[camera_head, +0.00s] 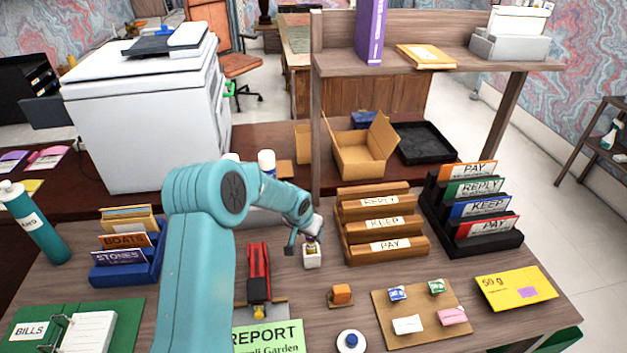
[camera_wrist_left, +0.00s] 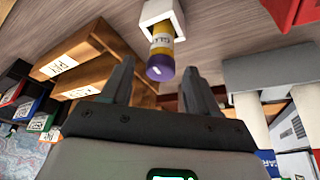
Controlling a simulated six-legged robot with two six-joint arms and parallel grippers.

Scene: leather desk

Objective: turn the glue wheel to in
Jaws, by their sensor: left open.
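The glue stick (camera_wrist_left: 162,50) is a yellow tube with a purple end, seen between the fingers in the left wrist view. It stands in a white square holder (camera_wrist_left: 161,14). The holder (camera_head: 312,258) also shows in the head view, on the desk in front of the label rack. My left gripper (camera_head: 304,243) is just above it, open. In the left wrist view, the fingers of my left gripper (camera_wrist_left: 157,66) are on either side of the purple end, with gaps visible. The wheel cannot be told apart from that end. My right gripper is not in view.
A red stapler (camera_head: 258,273) lies left of the holder. The wooden rack (camera_head: 380,222) stands close on the right. A small orange block (camera_head: 342,293), a cork-coloured board (camera_head: 421,313) and a green REPORT sheet (camera_head: 268,337) lie in front.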

